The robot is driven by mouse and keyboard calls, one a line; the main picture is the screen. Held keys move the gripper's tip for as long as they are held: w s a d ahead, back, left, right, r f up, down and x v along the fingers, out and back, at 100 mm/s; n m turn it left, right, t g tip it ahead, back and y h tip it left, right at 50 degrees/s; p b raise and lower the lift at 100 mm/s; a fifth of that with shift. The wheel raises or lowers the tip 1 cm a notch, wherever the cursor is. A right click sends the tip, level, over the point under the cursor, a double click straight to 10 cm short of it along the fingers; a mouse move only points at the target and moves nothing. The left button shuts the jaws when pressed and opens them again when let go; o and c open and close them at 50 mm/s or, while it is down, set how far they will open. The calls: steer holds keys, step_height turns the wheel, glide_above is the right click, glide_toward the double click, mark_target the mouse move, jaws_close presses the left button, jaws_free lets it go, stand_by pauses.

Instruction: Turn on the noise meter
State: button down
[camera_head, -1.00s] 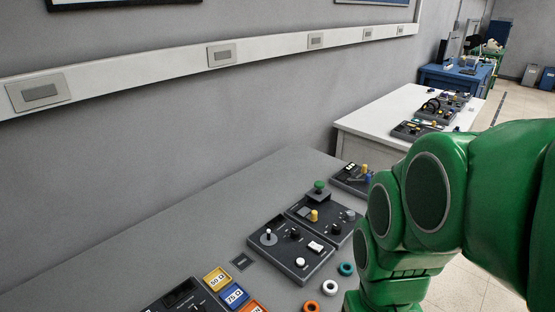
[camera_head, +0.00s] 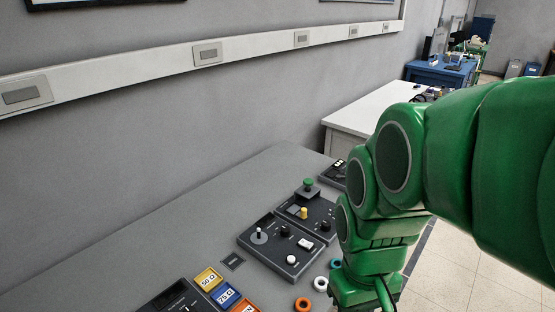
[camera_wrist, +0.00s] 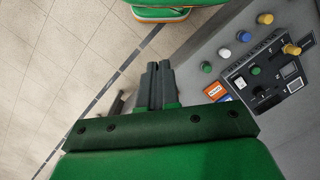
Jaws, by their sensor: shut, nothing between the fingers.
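I cannot tell which unit is the noise meter; no label saying so is readable. A dark control panel (camera_head: 283,247) with a white-tipped lever, a black knob, a white rocker and a white button lies on the grey bench. Behind it is a panel (camera_head: 318,222) with a green button and a yellow knob. A dark unit (camera_head: 176,297) is cut off at the bottom edge of the head view. My gripper (camera_wrist: 160,68) is shut and empty in the wrist view, beside the bench's edge and left of a dark panel (camera_wrist: 262,74). The head view does not show its fingers.
Coloured blocks (camera_head: 224,293) and several rings (camera_head: 320,284) lie on the grey bench (camera_head: 150,240). Part of another unit (camera_head: 333,174) shows behind my arm. A white table (camera_head: 365,115) and a blue one (camera_head: 440,75) stand farther back. Tiled floor (camera_wrist: 55,60) is clear beside the bench.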

steer(key=w+r+n, duration=0.1)
steer(key=w+n, duration=0.6)
steer(key=w, duration=0.4)
steer(key=n+h, duration=0.1)
steer(key=n, duration=1.6)
glide_above(310, 245)
steer(key=w+a, duration=0.1)
steer(key=a, duration=0.1)
step_height(310, 245, down, 9)
steer(key=shift+w+f+n+t, duration=0.1)
steer(key=shift+w+n+t, duration=0.2)
steer(key=shift+w+n, duration=0.2)
steer(key=f, duration=0.4)
steer(key=s+d+f, duration=0.1)
steer(key=f, duration=0.8)
steer(key=shift+s+d+f, duration=0.25)
steer(key=shift+d+f, duration=0.1)
steer(key=shift+f, duration=0.05)
